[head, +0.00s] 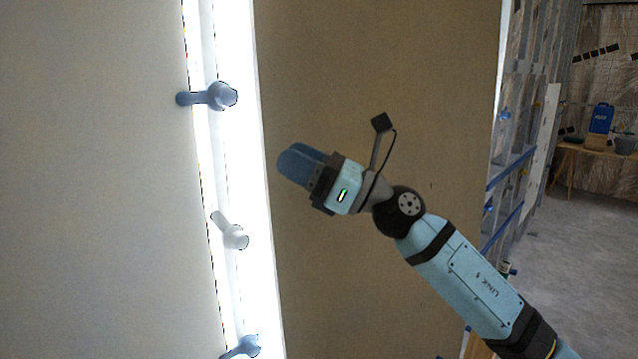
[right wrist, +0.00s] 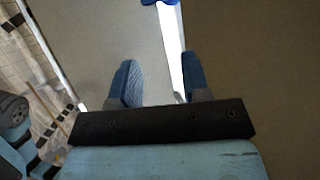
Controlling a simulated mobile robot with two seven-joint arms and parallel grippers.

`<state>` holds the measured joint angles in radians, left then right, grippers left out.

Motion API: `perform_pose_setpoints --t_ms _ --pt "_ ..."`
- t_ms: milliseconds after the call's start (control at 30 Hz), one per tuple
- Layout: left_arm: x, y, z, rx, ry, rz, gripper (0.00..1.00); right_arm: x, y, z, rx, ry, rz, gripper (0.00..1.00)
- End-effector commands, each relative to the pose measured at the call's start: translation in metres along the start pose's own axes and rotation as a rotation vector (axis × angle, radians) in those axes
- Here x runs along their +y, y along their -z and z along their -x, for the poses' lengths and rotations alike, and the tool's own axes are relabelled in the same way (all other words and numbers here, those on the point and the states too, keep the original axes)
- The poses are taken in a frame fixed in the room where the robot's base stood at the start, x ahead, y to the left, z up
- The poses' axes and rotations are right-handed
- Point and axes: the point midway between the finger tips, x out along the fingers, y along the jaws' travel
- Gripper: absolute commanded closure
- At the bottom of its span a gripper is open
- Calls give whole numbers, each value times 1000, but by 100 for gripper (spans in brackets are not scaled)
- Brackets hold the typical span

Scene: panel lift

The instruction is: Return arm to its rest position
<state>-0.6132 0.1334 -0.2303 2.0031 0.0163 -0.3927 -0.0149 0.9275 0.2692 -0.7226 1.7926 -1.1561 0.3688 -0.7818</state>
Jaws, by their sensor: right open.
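My right gripper (head: 301,165) is raised in front of the brown panel (head: 380,60) in the head view. Its blue fingers point to the left, toward the bright lit strip, and hold nothing. In the right wrist view the two fingers of the right gripper (right wrist: 158,85) stand apart with an empty gap between them. The fingertips look clear of the strip in the head view; the exact distance in depth cannot be told. My left gripper does not show in either view.
A blue knobbed handle (head: 222,96), a white one (head: 234,236) and another blue one (head: 247,346) stick out along the bright strip (head: 240,170). A pale panel (head: 90,180) fills the left. At right are a metal frame (head: 508,170), open floor and a wooden table (head: 570,148).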

Motion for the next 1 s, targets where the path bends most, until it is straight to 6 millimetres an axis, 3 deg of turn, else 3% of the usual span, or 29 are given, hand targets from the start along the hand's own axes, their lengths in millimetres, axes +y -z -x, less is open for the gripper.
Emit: perform_pose_setpoints --t_ms 300,567,767,1000 --pt "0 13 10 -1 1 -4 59 -30 79 89 -279 228 -708 57" --pt "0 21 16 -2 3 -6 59 -34 158 180 -542 449 -1239 57" --pt "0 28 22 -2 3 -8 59 -14 228 260 -778 639 -1611 57" --pt "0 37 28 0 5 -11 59 47 310 357 -1115 888 -2001 57"
